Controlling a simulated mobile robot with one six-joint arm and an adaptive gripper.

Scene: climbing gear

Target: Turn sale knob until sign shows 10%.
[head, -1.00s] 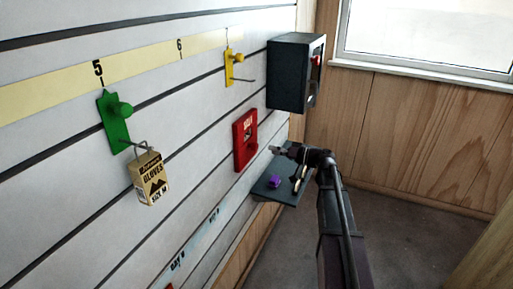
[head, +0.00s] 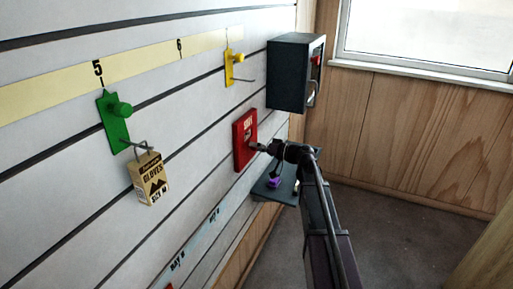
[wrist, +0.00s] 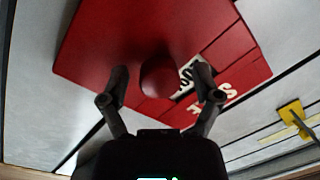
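The red sale sign (head: 241,146) is mounted on the slatted wall in the head view. It fills much of the wrist view (wrist: 110,40), with white lettering partly hidden by a finger; I cannot read a percentage. A round red knob (wrist: 160,76) stands out from the sign's face. My gripper (head: 257,147) is at the sign in the head view. In the wrist view my gripper (wrist: 161,84) is open, with one finger on each side of the knob. Gaps show between the fingers and the knob.
A dark box (head: 288,75) hangs above and right of the sign. A dark shelf (head: 268,190) with a purple item (head: 274,183) sits below. A yellow hook (head: 232,68) and a green hook (head: 115,124) holding a gloves package (head: 150,181) are on the wall.

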